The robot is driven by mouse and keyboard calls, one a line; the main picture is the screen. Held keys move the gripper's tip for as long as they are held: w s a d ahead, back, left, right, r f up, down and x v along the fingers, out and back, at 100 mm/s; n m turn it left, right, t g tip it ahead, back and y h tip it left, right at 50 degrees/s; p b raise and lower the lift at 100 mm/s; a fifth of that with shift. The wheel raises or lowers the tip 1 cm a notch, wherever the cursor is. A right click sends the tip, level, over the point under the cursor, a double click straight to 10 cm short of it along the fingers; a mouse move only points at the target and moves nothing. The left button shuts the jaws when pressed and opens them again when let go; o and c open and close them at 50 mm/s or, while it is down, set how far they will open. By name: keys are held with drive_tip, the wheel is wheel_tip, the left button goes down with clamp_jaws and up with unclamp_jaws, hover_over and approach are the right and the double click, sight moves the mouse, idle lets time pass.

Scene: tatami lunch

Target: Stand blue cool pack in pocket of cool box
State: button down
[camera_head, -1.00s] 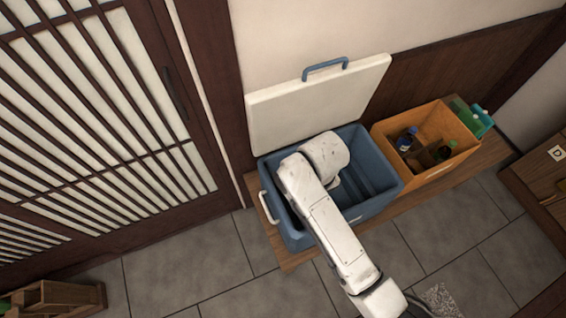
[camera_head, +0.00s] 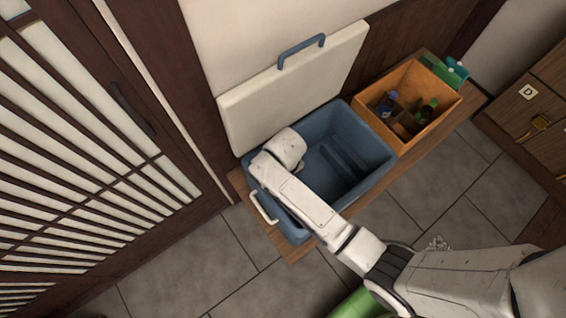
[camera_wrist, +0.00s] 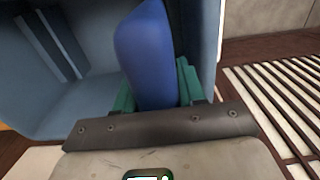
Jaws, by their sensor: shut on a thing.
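The blue cool pack (camera_wrist: 148,52) stands roughly upright, slightly tilted, in the wrist view. My gripper (camera_wrist: 157,90) is shut on it, with a green fingertip on each side. The open blue cool box (camera_head: 378,152) stands on a wooden bench in the head view. My arm reaches into its left end, hiding the gripper and pack there. The box's inner wall (camera_wrist: 85,92) surrounds the pack on the left in the wrist view, with another wall close on its right. Dark ribs (camera_wrist: 50,42) line the far wall. I cannot tell whether the pack's lower end is inside a pocket.
The white lid (camera_head: 290,90) stands open behind the box. An orange crate (camera_head: 428,122) with bottles is beside it on the bench (camera_head: 440,133). A white handle (camera_head: 262,208) sticks out on the left. A slatted door (camera_head: 90,150) is further left. A green object (camera_head: 357,304) lies in front.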

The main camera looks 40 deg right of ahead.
drive_tip(key=shift+f+b, duration=2.55)
drive_tip(key=shift+f, duration=1.4)
drive_tip(key=shift+f+b, duration=0.7)
drive_tip(key=shift+f, duration=0.1)
drive_tip(key=shift+f+b, duration=0.7)
drive_tip(key=shift+f, duration=0.5)
